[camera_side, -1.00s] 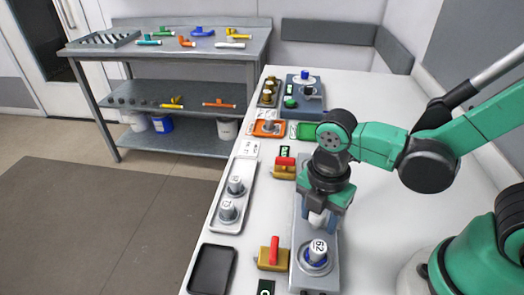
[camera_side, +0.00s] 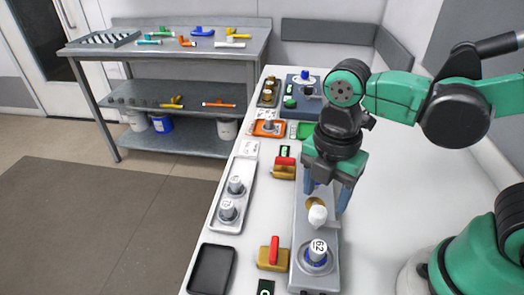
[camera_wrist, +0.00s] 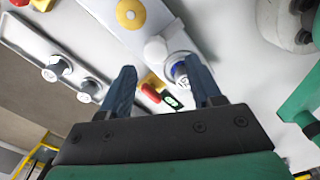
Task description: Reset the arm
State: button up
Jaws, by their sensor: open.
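My gripper (camera_side: 327,193) is open and empty, its two blue fingers apart and pointing down above the grey agitator base (camera_side: 302,235). In the wrist view my gripper (camera_wrist: 165,90) also shows its fingers spread with nothing between them. A white rounded piece (camera_side: 317,215) stands on the base just below the fingers; it also shows in the wrist view (camera_wrist: 155,49). A vial with a white cap marked 62 (camera_side: 318,250) stands in a round seat at the near end of the base.
A grey tray (camera_side: 236,221) with capped vials lies left of the base. Beside it are a black tray (camera_side: 211,270) and red-handled yellow blocks (camera_side: 273,254). A blue-grey device (camera_side: 304,100) stands at the back. The white table right of the base is clear.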

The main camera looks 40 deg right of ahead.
jog(key=w+d+r+m+t, duration=0.2)
jog(key=d+m+t, duration=0.1)
jog(key=m, duration=0.7)
jog(key=w+d+r+m+t, duration=0.1)
jog(key=w+d+m+t, duration=0.2)
jog(key=m, duration=0.7)
jog(key=shift+d+r+m+t, duration=0.4)
jog(key=shift+d+t, duration=0.3)
